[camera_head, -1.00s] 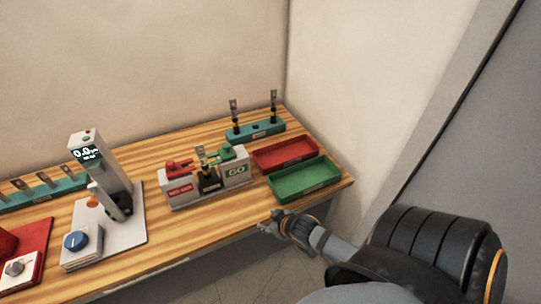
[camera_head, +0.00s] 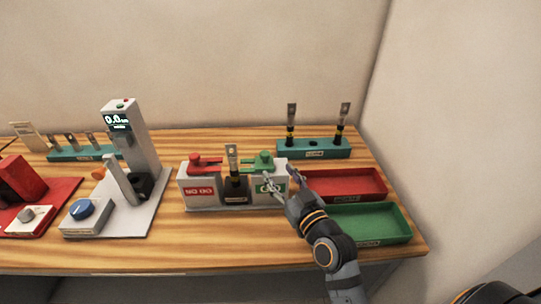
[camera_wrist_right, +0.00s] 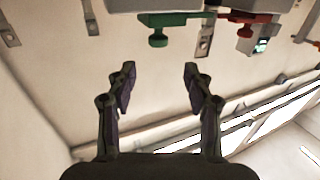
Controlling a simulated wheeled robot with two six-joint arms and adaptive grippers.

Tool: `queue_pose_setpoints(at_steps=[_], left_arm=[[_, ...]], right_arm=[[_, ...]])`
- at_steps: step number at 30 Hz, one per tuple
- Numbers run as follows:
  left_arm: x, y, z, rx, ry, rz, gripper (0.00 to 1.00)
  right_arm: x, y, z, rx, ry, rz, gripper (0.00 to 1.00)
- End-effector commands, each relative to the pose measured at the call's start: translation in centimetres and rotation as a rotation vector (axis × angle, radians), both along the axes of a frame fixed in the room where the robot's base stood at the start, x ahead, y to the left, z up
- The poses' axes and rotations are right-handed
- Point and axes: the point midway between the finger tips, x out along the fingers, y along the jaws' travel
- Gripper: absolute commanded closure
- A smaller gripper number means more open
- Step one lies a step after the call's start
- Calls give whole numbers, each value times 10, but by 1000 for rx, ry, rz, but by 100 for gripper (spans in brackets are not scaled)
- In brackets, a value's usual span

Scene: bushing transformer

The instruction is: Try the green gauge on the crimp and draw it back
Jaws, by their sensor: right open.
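The green gauge (camera_head: 263,160) sits on top of the white block marked GO (camera_head: 266,188). It also shows with its knob in the right wrist view (camera_wrist_right: 158,40). The metal lug with the crimp (camera_head: 232,158) stands upright in a dark holder (camera_head: 236,188) between the two blocks. It shows in the wrist view (camera_wrist_right: 206,42) too. My right gripper (camera_head: 281,180) is open and empty in front of the GO block, hiding part of its label. The open fingers (camera_wrist_right: 158,82) are apart from the green gauge. My left gripper is not in view.
The red gauge (camera_head: 206,160) sits on the NO GO block (camera_head: 200,188) at left. A red tray (camera_head: 372,196) and green tray (camera_head: 398,237) lie right of my gripper. A teal rack (camera_head: 312,149) with two lugs stands behind. A grey press (camera_head: 132,140) stands farther left.

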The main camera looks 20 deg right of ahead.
Motion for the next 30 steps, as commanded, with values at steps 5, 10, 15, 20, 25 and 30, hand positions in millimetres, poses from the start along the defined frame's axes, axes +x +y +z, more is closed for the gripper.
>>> queue_pose_setpoints(at_steps=[5, 10, 15, 20, 25, 30], left_arm=[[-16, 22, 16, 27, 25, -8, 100], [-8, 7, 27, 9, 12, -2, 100], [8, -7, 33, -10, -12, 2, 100], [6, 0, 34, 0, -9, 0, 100], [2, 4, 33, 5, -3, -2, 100], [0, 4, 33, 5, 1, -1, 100]], right_arm=[[32, 4, 6, -2, 0, 1, 48], [68, 8, 5, -2, 1, 1, 48], [92, 10, 3, -1, 2, 0, 48], [100, 11, 1, -1, 3, 0, 48], [100, 11, 0, -1, 3, 0, 48], [99, 11, 0, -1, 3, 0, 66]])
